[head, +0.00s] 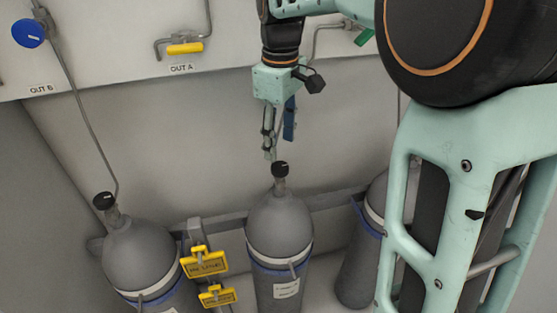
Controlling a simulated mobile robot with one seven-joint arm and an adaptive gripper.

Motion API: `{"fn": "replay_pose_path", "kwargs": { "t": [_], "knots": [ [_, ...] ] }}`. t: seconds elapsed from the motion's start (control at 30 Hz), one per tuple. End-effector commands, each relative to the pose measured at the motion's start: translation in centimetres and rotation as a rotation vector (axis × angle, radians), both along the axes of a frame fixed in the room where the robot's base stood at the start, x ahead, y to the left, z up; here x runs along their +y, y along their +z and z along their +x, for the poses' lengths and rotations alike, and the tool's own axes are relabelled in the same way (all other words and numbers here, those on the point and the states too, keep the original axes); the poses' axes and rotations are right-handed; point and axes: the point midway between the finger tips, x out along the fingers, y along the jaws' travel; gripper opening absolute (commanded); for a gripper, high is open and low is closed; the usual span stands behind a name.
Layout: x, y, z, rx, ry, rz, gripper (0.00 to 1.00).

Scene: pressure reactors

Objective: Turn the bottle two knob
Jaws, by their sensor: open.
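Three grey gas bottles stand along the back wall. The middle bottle (279,228) has a black knob (280,168) on top of its neck. I cannot read its label, so I cannot confirm its number. My gripper (270,154) points down just above and slightly left of this knob, with its jaws open and nothing seen between them. Whether its fingertips touch the knob is unclear. The left bottle (139,250) also has a black knob (104,200). The right bottle (359,265) is largely hidden behind my arm, and its top is not visible.
Yellow tags (204,262) hang between the left and middle bottles. A grey rail (225,222) runs behind the bottles. The wall panel above carries a blue round handle (28,33) and a yellow handle (185,48). A thin pipe (88,125) drops towards the left bottle.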

Motion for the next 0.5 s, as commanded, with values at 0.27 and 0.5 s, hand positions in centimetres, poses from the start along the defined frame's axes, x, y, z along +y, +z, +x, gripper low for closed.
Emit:
{"fn": "replay_pose_path", "kwargs": {
  "t": [0.27, 0.5],
  "knots": [
    [0.0, -4.9, -0.1, 0.002, -0.001, -0.001, 0.49],
    [0.0, -6.6, 0.0, 0.000, -0.001, -0.001, 0.49]
  ]
}}
